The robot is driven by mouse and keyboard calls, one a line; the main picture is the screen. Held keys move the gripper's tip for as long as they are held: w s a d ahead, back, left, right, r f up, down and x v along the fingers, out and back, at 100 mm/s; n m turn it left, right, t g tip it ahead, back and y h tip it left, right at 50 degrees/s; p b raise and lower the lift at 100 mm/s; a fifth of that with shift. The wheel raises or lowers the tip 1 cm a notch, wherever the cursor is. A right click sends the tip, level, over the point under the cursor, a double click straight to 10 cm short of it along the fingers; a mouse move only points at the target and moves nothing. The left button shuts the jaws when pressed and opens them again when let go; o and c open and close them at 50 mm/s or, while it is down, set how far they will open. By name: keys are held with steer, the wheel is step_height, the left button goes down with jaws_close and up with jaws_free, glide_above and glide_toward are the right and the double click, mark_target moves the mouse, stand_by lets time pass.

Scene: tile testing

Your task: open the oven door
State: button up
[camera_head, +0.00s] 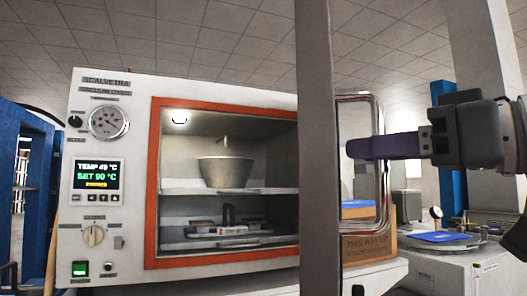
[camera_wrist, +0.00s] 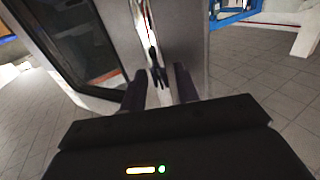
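The white vacuum oven (camera_head: 285,88) fills the middle of the head view, its chamber exposed inside an orange rim. Its door (camera_head: 318,150) stands swung out towards me, seen nearly edge-on as a tall grey slab. The door's dark window (camera_wrist: 75,35) shows at the left of the wrist view. A chrome loop handle (camera_head: 369,97) is on the door's right side. My gripper (camera_head: 352,148) reaches from the right across the handle, fingers pointing at the door. In the wrist view its fingers (camera_wrist: 160,85) stand apart with the handle between them; contact is unclear.
A bowl (camera_head: 225,173) stands on the oven's upper shelf, with a tray (camera_head: 225,243) below. A blue cabinet (camera_head: 50,185) is at the left. A white bench device (camera_head: 455,270) is at the right. Open tiled floor (camera_wrist: 260,80) shows beyond the door.

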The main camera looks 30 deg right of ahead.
steer(key=p+v, duration=0.1)
steer(key=v, duration=0.6)
steer(key=shift+s, duration=0.4)
steer(key=shift+d, duration=0.2)
